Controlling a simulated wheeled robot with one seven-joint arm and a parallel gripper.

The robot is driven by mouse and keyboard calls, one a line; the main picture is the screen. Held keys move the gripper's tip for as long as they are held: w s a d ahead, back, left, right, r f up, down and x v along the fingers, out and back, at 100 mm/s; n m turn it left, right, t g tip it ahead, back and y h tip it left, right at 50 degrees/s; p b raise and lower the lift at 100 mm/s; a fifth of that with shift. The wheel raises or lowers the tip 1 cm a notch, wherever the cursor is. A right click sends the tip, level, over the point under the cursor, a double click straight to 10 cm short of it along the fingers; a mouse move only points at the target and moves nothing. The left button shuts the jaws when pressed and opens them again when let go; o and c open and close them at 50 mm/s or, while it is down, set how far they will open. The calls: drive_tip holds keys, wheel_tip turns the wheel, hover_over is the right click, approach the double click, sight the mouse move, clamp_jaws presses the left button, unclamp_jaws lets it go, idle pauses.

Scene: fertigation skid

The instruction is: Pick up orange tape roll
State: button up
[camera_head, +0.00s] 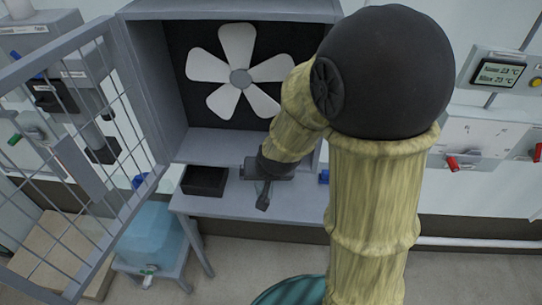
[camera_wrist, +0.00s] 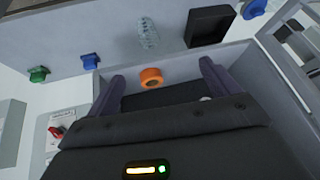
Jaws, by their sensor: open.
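The orange tape roll (camera_wrist: 151,77) shows in the wrist view on a grey surface, between and beyond my gripper's two dark fingers. My gripper (camera_wrist: 162,70) is open and empty, with the roll nearer the left finger in that view. I cannot tell how far the fingertips are from the roll. In the head view my gripper (camera_head: 263,198) is at the front of the grey fan housing (camera_head: 152,85), over the bench (camera_head: 227,205). The roll does not show there.
A black tray (camera_head: 204,181) sits on the bench left of my gripper; it also shows in the wrist view (camera_wrist: 210,27). A clear bottle (camera_wrist: 147,33) is near the roll. A white fan (camera_head: 240,78) fills the housing. The mesh door (camera_head: 75,160) stands open at left.

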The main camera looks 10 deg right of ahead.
drive_tip(key=w+a+f+m+t+h+b, duration=0.4)
drive_tip(key=w+f+h, duration=0.4)
drive_tip(key=h, duration=0.2)
drive_tip(key=shift+a+m+t, duration=0.15)
drive_tip(key=shift+m+t, duration=0.35)
drive_tip(key=shift+m, duration=0.7)
drive_tip(key=p+x, duration=0.2)
drive_tip(key=x, duration=1)
drive_tip(key=shift+w+r, duration=0.1)
drive_tip(key=shift+r, duration=0.05)
